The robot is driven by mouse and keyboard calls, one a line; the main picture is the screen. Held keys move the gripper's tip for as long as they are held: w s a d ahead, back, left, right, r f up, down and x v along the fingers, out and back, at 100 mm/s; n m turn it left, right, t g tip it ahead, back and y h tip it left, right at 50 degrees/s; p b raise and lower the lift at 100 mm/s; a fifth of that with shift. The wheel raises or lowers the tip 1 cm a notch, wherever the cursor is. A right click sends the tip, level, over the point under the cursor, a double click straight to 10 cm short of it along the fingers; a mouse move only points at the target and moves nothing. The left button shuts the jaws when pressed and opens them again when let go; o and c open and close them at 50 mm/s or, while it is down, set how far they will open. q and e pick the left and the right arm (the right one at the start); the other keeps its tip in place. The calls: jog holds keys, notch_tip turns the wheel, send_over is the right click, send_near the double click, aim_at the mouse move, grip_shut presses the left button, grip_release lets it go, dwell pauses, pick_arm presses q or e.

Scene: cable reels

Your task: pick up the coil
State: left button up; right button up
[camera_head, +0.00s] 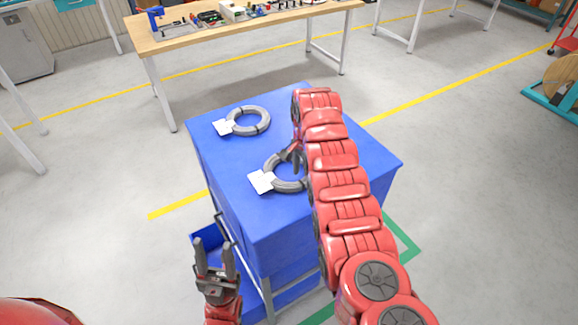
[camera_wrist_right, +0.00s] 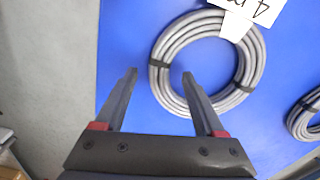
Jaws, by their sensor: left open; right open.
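Two grey cable coils lie flat on a blue cart top. The nearer coil (camera_head: 288,187) has a white tag (camera_head: 261,182) at its left; the farther coil (camera_head: 265,121) also has a white tag (camera_head: 223,127). My right gripper (camera_head: 291,155) is open and empty over the nearer coil, whose right side my arm hides. In the right wrist view that coil (camera_wrist_right: 180,36) is ahead of the open fingers (camera_wrist_right: 159,74). One fingertip overlaps the ring in the picture; I cannot tell whether they touch. My left gripper (camera_head: 215,247) is open and empty, left of the cart.
The blue cart top (camera_head: 225,170) is otherwise clear. In the right wrist view, the other coil (camera_wrist_right: 302,122) is cut off at the right edge. A wooden workbench (camera_head: 175,42) with tools stands behind the cart. Grey floor with yellow lines surrounds it.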

jog(key=shift+f, duration=1)
grip_shut()
dwell(0.6)
